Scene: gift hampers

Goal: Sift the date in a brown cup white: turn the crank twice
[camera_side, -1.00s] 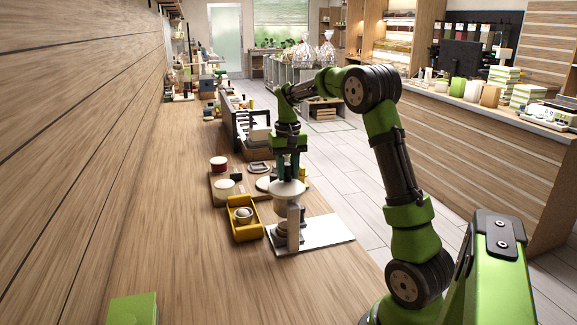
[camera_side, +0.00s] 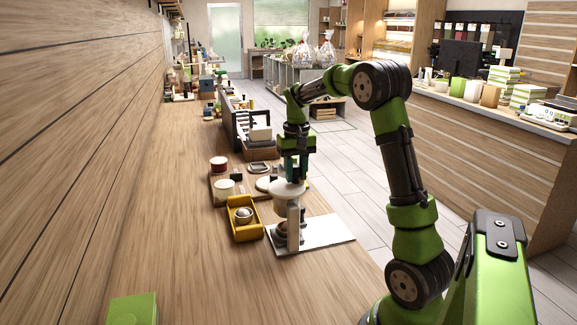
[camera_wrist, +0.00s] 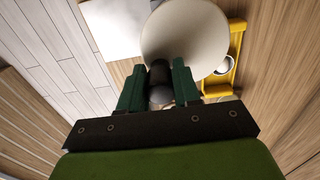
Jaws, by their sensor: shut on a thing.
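The sifter stands on a white base plate (camera_side: 325,236) near the table's right edge. A pale post (camera_side: 293,228) carries its round whitish top (camera_side: 287,194). My gripper (camera_side: 294,178) points down over the round top. In the wrist view, my gripper (camera_wrist: 158,88) is shut on a dark upright crank knob (camera_wrist: 160,74), with a finger on each side. The round top (camera_wrist: 190,32) lies beyond the knob there.
A yellow tray (camera_side: 236,236) holding a round metallic thing (camera_side: 243,215) stands just left of the sifter. Behind are a red-sided tub (camera_side: 218,165), a cream tub (camera_side: 224,188) and a dark rack (camera_side: 238,125). A green box (camera_side: 133,309) lies in front. The table's left side is clear.

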